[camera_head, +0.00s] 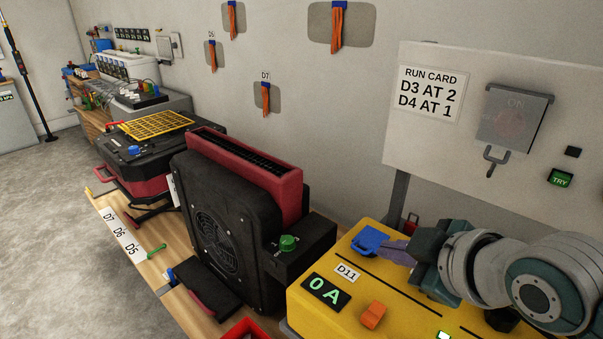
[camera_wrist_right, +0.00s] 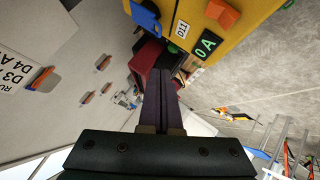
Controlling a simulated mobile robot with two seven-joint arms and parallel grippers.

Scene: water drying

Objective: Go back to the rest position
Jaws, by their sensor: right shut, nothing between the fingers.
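My right gripper (camera_head: 393,250) is above the yellow box (camera_head: 330,262) in the head view, its arm coming in from the right. Its purple-grey fingers are together with nothing between them. The fingertips appear close to a blue part (camera_head: 369,240) on the box top; I cannot tell whether they touch it. In the right wrist view the shut fingers (camera_wrist_right: 161,92) point away from the camera, and the blue part (camera_wrist_right: 146,18) is at the top, apart from them in the picture. My left gripper is not in view.
The yellow box has a "0 A" display (camera_head: 326,292) and an orange switch (camera_head: 373,314). A black fan unit (camera_head: 214,232) with a red top stands left of it on the wooden bench. A white panel (camera_head: 430,150) with a run card rises behind my right arm. Open floor (camera_head: 45,220) lies left.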

